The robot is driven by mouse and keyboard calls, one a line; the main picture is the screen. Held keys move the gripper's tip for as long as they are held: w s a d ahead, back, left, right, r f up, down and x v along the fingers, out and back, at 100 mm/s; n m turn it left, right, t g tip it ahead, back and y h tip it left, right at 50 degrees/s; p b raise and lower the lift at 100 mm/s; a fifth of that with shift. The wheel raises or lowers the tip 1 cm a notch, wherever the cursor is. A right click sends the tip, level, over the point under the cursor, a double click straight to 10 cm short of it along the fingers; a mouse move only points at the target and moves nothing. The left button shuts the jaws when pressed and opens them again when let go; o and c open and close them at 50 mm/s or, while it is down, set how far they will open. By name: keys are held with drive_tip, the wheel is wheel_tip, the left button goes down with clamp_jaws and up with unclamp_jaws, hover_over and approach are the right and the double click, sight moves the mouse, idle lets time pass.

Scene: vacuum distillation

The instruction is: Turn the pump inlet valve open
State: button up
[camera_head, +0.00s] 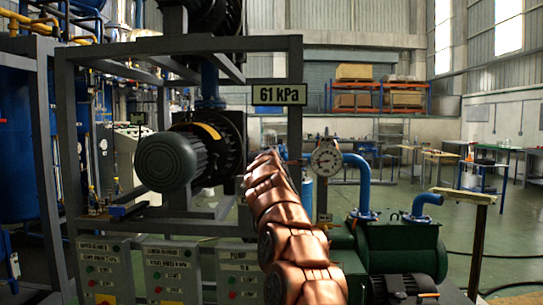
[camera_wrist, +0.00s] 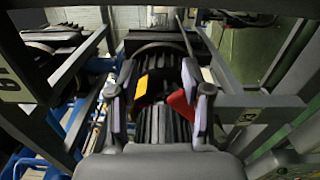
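In the wrist view my gripper (camera_wrist: 158,70) has its two fingers spread apart, with pale pads facing each other and a wide gap between them. A red part (camera_wrist: 181,104), perhaps the valve handle, shows between the fingers, close to the right one. I cannot tell whether the finger touches it. In the head view my copper-coloured arm reaches up to the dark pump body, and the gripper is not clearly visible at its far end. The pump inlet valve cannot be clearly made out there.
A grey steel frame (camera_head: 67,130) surrounds the dark motor (camera_head: 170,162). A sign (camera_head: 279,94) reads 61 kPa. A round gauge (camera_head: 326,158) and blue pipe (camera_head: 361,180) stand right of my arm. Control boxes (camera_head: 172,272) are below. Frame bars (camera_wrist: 262,101) lie close beside the fingers.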

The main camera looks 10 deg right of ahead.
drive_tip(key=shift+a+r, duration=0.1)
drive_tip(key=shift+r, duration=0.6)
drive_tip(key=shift+a, duration=0.1)
drive_tip(key=b+v, duration=0.8)
drive_tip(key=v, duration=0.1)
drive_tip(key=shift+b, duration=0.35)
idle(0.5)
drive_tip(key=shift+r, duration=0.1)
drive_tip(key=shift+c, duration=0.4)
